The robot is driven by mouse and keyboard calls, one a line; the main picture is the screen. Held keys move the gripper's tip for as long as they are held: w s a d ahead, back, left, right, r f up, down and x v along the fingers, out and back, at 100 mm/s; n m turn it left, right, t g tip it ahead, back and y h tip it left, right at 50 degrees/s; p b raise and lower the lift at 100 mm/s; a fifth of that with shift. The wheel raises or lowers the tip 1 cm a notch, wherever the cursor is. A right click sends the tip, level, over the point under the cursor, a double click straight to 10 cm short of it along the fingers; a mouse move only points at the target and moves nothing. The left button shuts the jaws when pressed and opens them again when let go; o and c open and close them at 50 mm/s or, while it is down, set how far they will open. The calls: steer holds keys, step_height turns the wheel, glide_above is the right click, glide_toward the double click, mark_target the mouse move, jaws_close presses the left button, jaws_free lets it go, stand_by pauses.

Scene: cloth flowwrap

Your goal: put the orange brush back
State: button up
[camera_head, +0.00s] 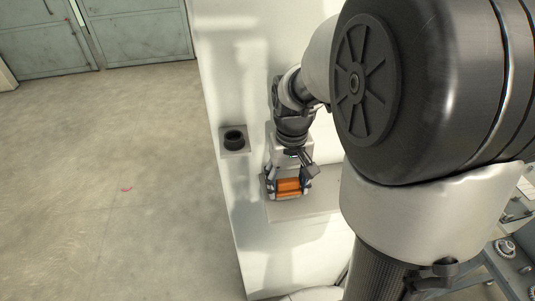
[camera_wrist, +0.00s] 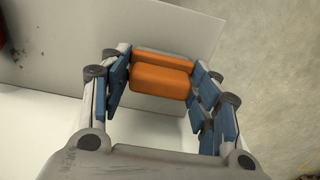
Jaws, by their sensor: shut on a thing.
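The orange brush (camera_head: 288,187) is between the fingers of my gripper (camera_head: 288,190), in the middle of the head view. In the wrist view the orange brush (camera_wrist: 161,76) shows as an orange block, with the blue-padded fingers of my gripper (camera_wrist: 163,85) on its left and right sides. My gripper is shut on it. The brush is over or at a pale flat plate (camera_head: 305,208); I cannot tell whether it touches it. The brush's underside is hidden.
A black round cup-like holder (camera_head: 234,140) stands on a small square base to the left of my gripper, on the white surface (camera_head: 265,250). The white surface ends at the left, with concrete floor (camera_head: 120,190) beyond. Metal parts (camera_head: 507,248) lie at the lower right.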

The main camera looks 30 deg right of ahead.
mark_target(288, 180)
steer(key=shift+f, duration=0.15)
steer(key=o, duration=0.5)
steer(key=shift+f, duration=0.1)
steer(key=o, duration=0.4)
steer(key=shift+o, duration=0.2)
step_height(288, 180, up, 12)
steer(key=shift+r+p, duration=0.25)
steer(key=shift+p, duration=0.05)
